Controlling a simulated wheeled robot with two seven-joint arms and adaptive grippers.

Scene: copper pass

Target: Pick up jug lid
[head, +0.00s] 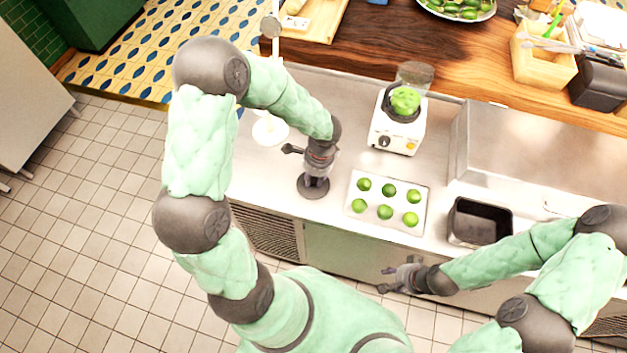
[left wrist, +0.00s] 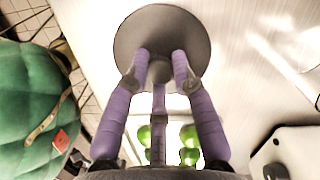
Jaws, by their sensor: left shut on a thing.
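The jug lid (head: 313,187) is a dark grey round disc with a small knob, at the left of the steel counter. It also fills the upper middle of the left wrist view (left wrist: 185,27). My left gripper (head: 318,163) points down over it. In the left wrist view its purple fingers (left wrist: 160,70) are shut around the knob. I cannot tell whether the disc touches the counter. The blender (head: 397,128) stands behind and to the right, its clear jug (head: 415,76) holding something green. My right gripper (head: 393,277) is open and empty, in front of the counter.
A white tray (head: 354,207) of several green limes lies just right of the lid. A dark empty pan (head: 480,222) is further right. A pale item (head: 270,130) and a thin upright stand are behind the left arm. A wooden ledge (head: 360,45) runs along the back.

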